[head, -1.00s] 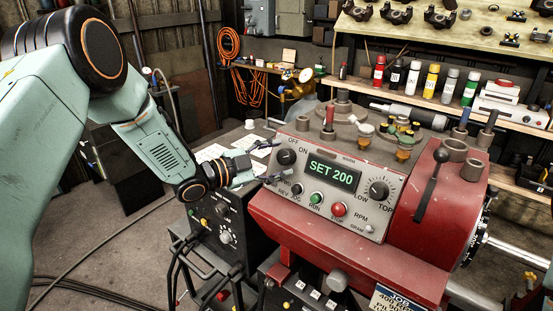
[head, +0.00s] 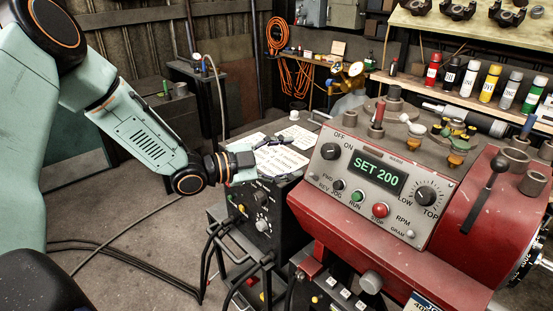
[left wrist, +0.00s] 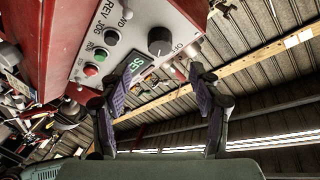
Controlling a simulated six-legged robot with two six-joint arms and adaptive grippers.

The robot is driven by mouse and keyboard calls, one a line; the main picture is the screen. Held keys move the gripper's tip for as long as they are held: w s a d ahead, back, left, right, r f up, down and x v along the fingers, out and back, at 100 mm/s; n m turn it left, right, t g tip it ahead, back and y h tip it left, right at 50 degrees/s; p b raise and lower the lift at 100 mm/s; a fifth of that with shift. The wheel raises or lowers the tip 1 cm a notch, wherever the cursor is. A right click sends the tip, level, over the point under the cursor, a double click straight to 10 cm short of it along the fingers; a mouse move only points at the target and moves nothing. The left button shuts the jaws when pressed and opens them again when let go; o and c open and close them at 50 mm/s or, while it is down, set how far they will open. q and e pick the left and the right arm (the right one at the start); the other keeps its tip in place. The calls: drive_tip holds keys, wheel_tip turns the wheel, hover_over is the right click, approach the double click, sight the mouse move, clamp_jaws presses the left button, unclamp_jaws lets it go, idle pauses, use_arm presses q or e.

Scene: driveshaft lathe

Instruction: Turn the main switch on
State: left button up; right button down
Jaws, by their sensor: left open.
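The main switch is a round black knob (head: 330,151) marked OFF and ON at the upper left of the grey control panel (head: 405,215). My left gripper (head: 278,150) is open and empty, left of the panel and apart from the knob. In the left wrist view its two purple-padded fingers (left wrist: 160,76) are spread wide, with nothing between them. My right gripper is not in view.
The panel's display (head: 378,175) reads SET 200. A green button (head: 357,197), a red button (head: 380,210) and a speed knob (head: 426,195) share the panel. The red lathe housing (head: 490,205) is at right.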

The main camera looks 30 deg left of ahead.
use_arm(q)
drive_tip(key=v, duration=0.3)
drive_tip(key=shift+w+d, duration=0.1)
idle(0.3)
